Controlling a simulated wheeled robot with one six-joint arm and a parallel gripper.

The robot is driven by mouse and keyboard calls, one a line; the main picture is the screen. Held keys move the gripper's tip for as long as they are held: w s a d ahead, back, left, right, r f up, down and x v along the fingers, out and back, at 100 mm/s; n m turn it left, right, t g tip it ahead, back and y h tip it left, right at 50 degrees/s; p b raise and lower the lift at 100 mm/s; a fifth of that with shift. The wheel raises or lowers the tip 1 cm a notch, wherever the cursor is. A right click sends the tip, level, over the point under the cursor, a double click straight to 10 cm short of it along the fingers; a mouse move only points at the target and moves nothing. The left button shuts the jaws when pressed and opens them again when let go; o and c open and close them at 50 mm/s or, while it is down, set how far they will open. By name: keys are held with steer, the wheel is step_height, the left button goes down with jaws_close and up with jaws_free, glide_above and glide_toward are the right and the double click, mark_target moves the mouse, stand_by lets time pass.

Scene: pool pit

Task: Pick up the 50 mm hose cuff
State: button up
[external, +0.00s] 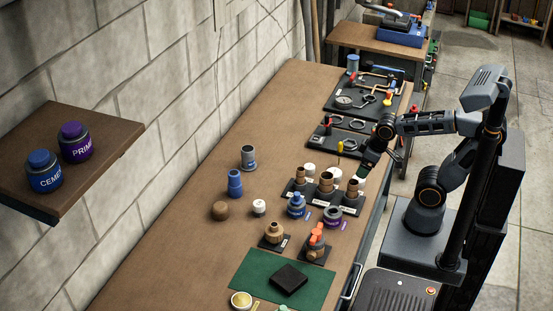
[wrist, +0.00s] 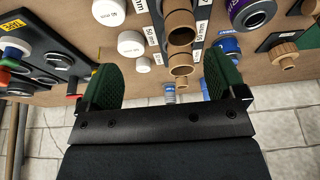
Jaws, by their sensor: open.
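Several brown tube-like hose cuffs stand in a row on black labelled stands in the external view: a left one (external: 300,176), a middle one (external: 326,181) and a right one (external: 352,188). In the wrist view the brown cuffs line up on a dark strip, a large one (wrist: 181,27) at top and smaller ones (wrist: 180,64) below. My gripper (external: 364,170) is open and empty just above the right end of the row. In the wrist view its green-padded fingers (wrist: 162,82) are spread wide.
White caps (wrist: 130,43) stand beside the cuffs. A blue jar (external: 296,205) and a purple-ringed part (external: 333,215) stand in front. A tool board (external: 345,137) lies behind.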

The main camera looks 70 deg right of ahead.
steer(key=shift+c, duration=0.4)
steer(key=n+t+b, duration=1)
steer(key=n+b, duration=0.5)
steer(key=n, duration=2)
glide_toward(249, 159)
steer(key=w+d+f, duration=0.2)
steer(key=shift+w+d+f, duration=0.3)
steer(key=shift+w+d, duration=0.1)
steer(key=shift+w+a+f+n, duration=0.15)
steer(key=shift+w+f+n, duration=0.15)
steer(key=shift+w+n, duration=0.4)
steer(key=shift+p+x, duration=0.85)
steer(key=shift+x, duration=2.5)
steer(key=shift+a, duration=0.15)
steer(key=shift+c, duration=0.5)
steer(key=shift+r, duration=0.1)
steer(key=c, duration=0.9)
